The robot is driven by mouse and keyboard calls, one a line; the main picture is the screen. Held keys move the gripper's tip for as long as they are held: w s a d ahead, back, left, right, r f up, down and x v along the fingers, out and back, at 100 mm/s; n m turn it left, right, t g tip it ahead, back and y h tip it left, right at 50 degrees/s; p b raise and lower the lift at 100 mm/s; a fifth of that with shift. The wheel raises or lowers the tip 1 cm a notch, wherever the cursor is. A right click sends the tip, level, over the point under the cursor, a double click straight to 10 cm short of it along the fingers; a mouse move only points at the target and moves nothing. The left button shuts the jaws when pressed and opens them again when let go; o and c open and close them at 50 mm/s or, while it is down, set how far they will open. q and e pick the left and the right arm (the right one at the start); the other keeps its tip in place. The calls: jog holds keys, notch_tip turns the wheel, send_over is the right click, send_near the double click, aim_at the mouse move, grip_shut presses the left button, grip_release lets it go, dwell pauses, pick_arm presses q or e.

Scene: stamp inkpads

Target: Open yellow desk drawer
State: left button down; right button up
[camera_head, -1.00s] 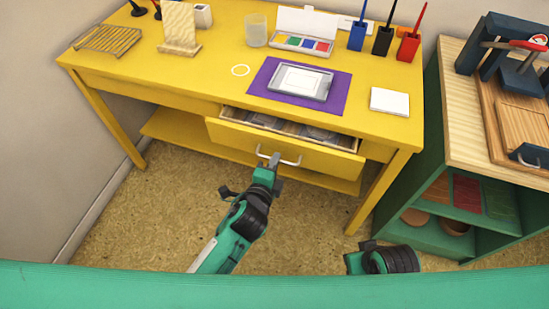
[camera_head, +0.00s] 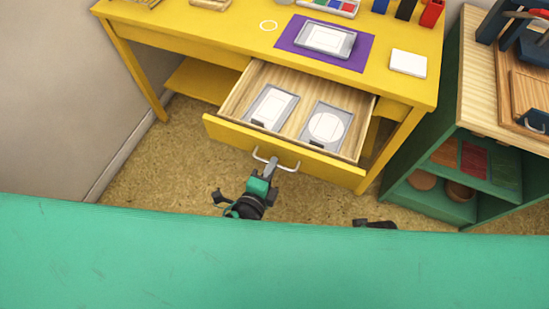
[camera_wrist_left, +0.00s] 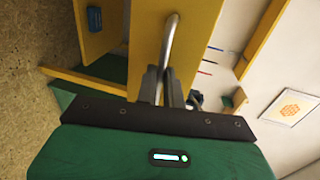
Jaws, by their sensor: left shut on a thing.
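The yellow desk (camera_head: 205,30) has its drawer (camera_head: 230,132) pulled well out toward me. Inside lie two flat grey-framed pieces, one with a white rectangle (camera_head: 271,107) and one with a white circle (camera_head: 326,126). My left gripper (camera_head: 271,165) is at the metal handle (camera_head: 290,165) on the drawer front and is shut on it. In the left wrist view the fingers (camera_wrist_left: 165,85) close around the handle bar (camera_wrist_left: 169,42). My right gripper is not in view; a dark part of my right arm shows at the lower edge of the floor.
A purple mat (camera_head: 284,41) with a grey-framed pad (camera_head: 325,39) and a white block (camera_head: 408,63) are on the desktop. A green shelf unit (camera_head: 425,145) stands close at the right. A green surface fills the bottom of the head view. Bare floor (camera_head: 150,170) lies left of the drawer.

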pick_arm(q)
jog(key=shift+s, duration=0.1)
jog(key=c, duration=1.5)
grip_release()
jog(key=shift+c, duration=0.2)
